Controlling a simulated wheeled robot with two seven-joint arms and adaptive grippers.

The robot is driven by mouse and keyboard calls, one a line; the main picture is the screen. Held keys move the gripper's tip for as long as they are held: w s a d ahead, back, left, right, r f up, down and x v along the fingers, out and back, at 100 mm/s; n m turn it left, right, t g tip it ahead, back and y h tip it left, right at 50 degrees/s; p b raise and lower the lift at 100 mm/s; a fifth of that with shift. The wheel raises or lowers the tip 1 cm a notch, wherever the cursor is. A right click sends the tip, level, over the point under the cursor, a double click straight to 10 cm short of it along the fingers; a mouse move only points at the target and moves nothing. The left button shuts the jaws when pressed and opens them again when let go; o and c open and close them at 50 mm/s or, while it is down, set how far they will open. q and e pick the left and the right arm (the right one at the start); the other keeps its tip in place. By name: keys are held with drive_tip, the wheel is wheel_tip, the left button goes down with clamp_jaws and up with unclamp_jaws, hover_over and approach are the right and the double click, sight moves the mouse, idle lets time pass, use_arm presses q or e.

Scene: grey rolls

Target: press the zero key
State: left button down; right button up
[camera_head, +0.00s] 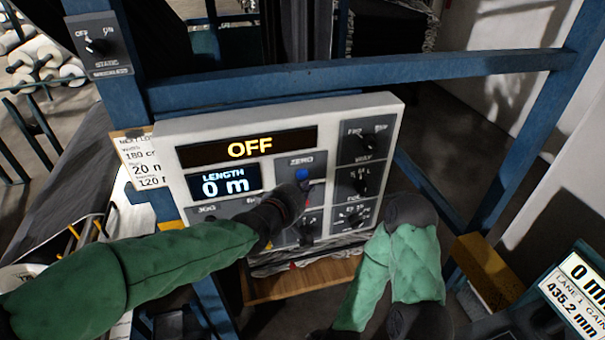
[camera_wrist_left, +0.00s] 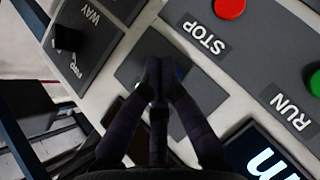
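The zero key (camera_head: 302,174) is a small blue button under the ZERO label on the white control panel (camera_head: 390,104). In the left wrist view, a sliver of the blue key (camera_wrist_left: 181,72) shows just behind my fingertips. My left gripper (camera_head: 300,188) is at the panel, just below the key in the head view. Its two dark fingers (camera_wrist_left: 158,72) are together and hold nothing. The fingers hide most of the key in the wrist view, so I cannot tell whether they touch it. My right gripper does not show clearly; only green and dark parts of my right arm are in view.
The panel has an OFF display (camera_head: 250,148), a LENGTH display (camera_head: 224,184) reading 0 m, and several knobs on the right. A red STOP button (camera_wrist_left: 229,8) and green RUN button (camera_wrist_left: 315,82) are near my left fingers. A blue frame bar (camera_head: 350,78) runs above the panel.

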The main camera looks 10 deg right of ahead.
use_arm(q)
drive_tip(key=s+p, duration=0.1)
drive_tip(key=s, duration=0.3)
idle(0.8)
drive_tip(key=a+f+m+g+y+b, duration=0.1)
drive_tip(key=a+f+b, duration=0.3)
drive_tip(key=f, duration=0.8)
drive_tip(key=a+f+g+y+b, duration=0.2)
drive_tip(key=a+f, duration=0.3)
drive_tip(key=f, duration=0.8)
drive_tip(key=a+f+m+g+y+b, duration=0.1)
drive_tip(key=a+f+b, duration=0.35)
drive_tip(key=f, duration=0.75)
drive_tip(key=s+a+f+g+b, duration=0.2)
drive_tip(key=s+a+f+b, duration=0.1)
drive_tip(key=s+f, duration=0.4)
drive_tip(key=s+a+f+m+g+b, duration=0.1)
drive_tip(key=s+f, duration=0.5)
drive_tip(key=f, duration=0.6)
drive_tip(key=s+a+f+g+y+b, duration=0.1)
drive_tip(key=s+a+f+g+b, duration=0.2)
drive_tip(key=f, duration=0.7)
drive_tip(key=s+a+b, duration=0.2)
drive_tip(key=s+a, duration=0.1)
drive_tip(key=s, duration=0.1)
drive_tip(key=shift+s+f+m, duration=0.2)
drive_tip(key=shift+s+m, duration=0.1)
drive_tip(key=shift+a, duration=0.1)
